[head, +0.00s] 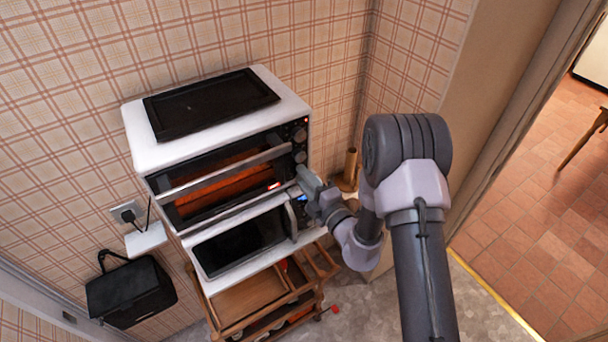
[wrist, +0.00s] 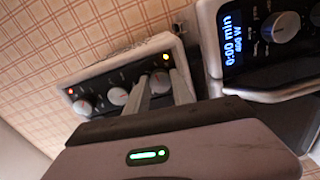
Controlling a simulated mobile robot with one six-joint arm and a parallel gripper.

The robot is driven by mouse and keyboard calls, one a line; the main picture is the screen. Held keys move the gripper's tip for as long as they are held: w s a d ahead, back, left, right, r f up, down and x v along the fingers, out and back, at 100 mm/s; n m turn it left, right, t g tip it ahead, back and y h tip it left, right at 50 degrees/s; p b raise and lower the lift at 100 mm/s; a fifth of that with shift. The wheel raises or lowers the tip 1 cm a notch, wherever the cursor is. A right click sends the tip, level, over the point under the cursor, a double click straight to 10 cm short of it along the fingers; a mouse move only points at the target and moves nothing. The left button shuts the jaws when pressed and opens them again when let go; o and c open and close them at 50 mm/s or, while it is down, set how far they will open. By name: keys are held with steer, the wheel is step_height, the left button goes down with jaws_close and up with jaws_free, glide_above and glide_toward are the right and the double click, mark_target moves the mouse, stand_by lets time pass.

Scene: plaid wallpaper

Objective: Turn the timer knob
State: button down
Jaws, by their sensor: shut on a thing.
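A white toaster oven (head: 140,145) with a glowing orange inside has a column of knobs on its right front. In the wrist view its control panel (wrist: 100,88) shows several pale knobs, a red light and a yellow-green light. My gripper (wrist: 165,82) is shut on the knob (wrist: 159,82) nearest the yellow-green light, one finger on each side of it. The knob's labels are too small to read. In the head view my gripper (head: 303,180) reaches the lower right of the oven front and hides that knob.
A microwave (head: 240,248) sits right below; its display (wrist: 232,38) reads 0:00 min, 800 W, with its own knob (wrist: 282,27) close to my gripper. A black tray (head: 210,102) lies on the oven. A wooden cart (head: 250,298) stands underneath. A wooden cylinder (head: 350,165) stands behind my arm.

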steer(key=shift+m, duration=0.5)
steer(key=c, duration=1.1)
jaws_free()
steer(key=v, duration=1.7)
steer(key=shift+s+d+b, duration=0.2)
steer(key=shift+b, duration=0.25)
